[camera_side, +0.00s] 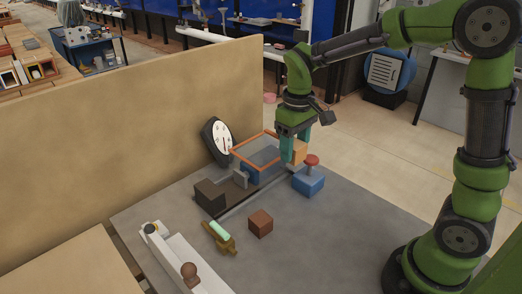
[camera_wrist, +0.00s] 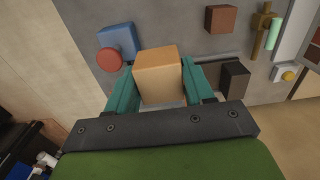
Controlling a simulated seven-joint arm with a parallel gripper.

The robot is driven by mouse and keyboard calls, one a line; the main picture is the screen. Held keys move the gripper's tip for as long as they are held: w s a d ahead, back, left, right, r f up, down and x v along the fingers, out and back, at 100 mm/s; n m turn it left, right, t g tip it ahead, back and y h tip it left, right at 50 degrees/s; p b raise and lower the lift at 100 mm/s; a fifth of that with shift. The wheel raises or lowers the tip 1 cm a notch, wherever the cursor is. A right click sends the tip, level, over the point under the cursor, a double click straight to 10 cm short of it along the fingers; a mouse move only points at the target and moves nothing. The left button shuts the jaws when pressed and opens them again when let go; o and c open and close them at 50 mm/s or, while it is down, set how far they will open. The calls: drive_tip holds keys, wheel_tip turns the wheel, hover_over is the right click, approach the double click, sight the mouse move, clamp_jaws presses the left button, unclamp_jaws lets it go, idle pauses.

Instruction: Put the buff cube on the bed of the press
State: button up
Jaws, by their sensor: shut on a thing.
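The buff cube (camera_side: 299,152) is held between the teal fingers of my gripper (camera_side: 293,153). In the wrist view the cube (camera_wrist: 158,74) sits between both fingers of my gripper (camera_wrist: 158,88). My gripper is shut on it, pointing down, at the right end of an orange-edged clear panel (camera_side: 262,134). This panel seems part of the press, with a blue block (camera_side: 250,174) and a small grey plate (camera_side: 240,179) under or beside it. I cannot clearly make out the press bed; the panel and gripper partly cover that area.
A blue box with a red button (camera_side: 309,182) stands close to the right of the cube. A dark block (camera_side: 210,195), a red-brown cube (camera_side: 260,223) and a brass holder with a green cylinder (camera_side: 220,236) stand nearer. A dial (camera_side: 217,138) stands behind. The front right tabletop is clear.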

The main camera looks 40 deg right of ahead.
hover_over(287, 208)
wheel_tip(287, 208, down, 6)
drive_tip(key=shift+w+r, duration=0.1)
drive_tip(key=shift+r, duration=0.15)
wheel_tip(287, 208, down, 10)
drive_tip(key=shift+r, duration=0.15)
idle(0.4)
drive_tip(key=o, duration=1.1)
drive_tip(key=shift+f, duration=0.2)
drive_tip(key=shift+o, duration=0.2)
